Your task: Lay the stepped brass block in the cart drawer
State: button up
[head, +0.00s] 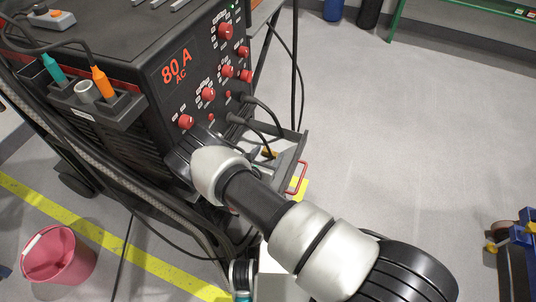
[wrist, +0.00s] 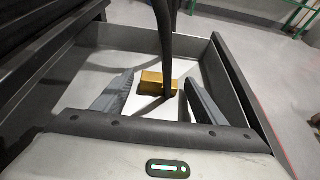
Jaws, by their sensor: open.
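The brass block (wrist: 155,83) lies on the pale floor of the open cart drawer (wrist: 225,75) in the wrist view. A black cable hangs in front of its right part, and its steps are hard to make out. My gripper (wrist: 160,78) is open, with one finger to the left and one to the right of the block, both apart from it. In the head view the drawer (head: 303,146) juts from the cart's front, and a small brass-coloured patch (head: 269,154) shows inside it. My arm hides most of my gripper there.
The dark welding unit (head: 165,100) with red knobs stands on the cart. Black cables (head: 262,103) run from its front down over the drawer. A red handle (head: 303,178) is on the drawer. A pink bucket (head: 58,255) stands at lower left. The floor to the right is mostly clear.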

jog(key=shift+r, duration=0.2)
jog(key=shift+s+a+r, duration=0.1)
jog(key=shift+s+r, duration=0.05)
jog(key=shift+s, duration=0.1)
jog(key=p+v, duration=0.3)
jog(key=v, duration=0.8)
jog(key=shift+s+a, duration=0.1)
jog(key=shift+s, duration=0.05)
jog(key=w+d+r+m+g+h, duration=0.15)
jog(key=d+r+m, duration=0.25)
jog(key=r, duration=0.4)
jog(key=d+r+m+g+h, duration=0.2)
jog(key=d+r+m, duration=0.1)
jog(key=r+m, duration=0.3)
jog(key=w+d+r+m+g+h, duration=0.1)
jog(key=d+r+m+g+h, duration=0.2)
jog(key=r, duration=0.6)
jog(key=s+d+r+m+g+y, duration=0.2)
jog(key=s+d+r+m, duration=0.25)
jog(key=r, duration=0.25)
jog(key=s+d+r+m+g+y, duration=0.2)
jog(key=s+d+r+m, duration=0.1)
jog(key=d+r+m, duration=0.3)
jog(key=s+r+m+t+y, duration=0.3)
jog(key=s+r+m+y, duration=0.4)
jog(key=s+r, duration=0.6)
jog(key=s+m, duration=0.1)
jog(key=s, duration=0.2)
jog(key=shift+a+r, duration=0.2)
jog(key=shift+r, duration=0.15)
